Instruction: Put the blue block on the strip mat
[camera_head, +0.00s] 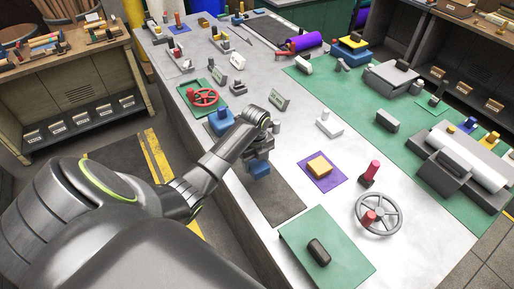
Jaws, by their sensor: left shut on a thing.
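My left gripper (258,158) reaches in from the left, pointing down over the table's near side. It is shut on the blue block (260,170), which shows just below the fingers. The block is over the dark grey strip mat (272,200), near its far half; I cannot tell whether it touches the mat. The gripper and arm hide the mat's far end. My right gripper is not in view.
A blue object (221,122) stands just beyond the gripper, near a red handwheel (203,97). To the right are a yellow block on a purple mat (318,183) and a grey handwheel (379,214). A green mat (338,262) with a black block lies at the near end.

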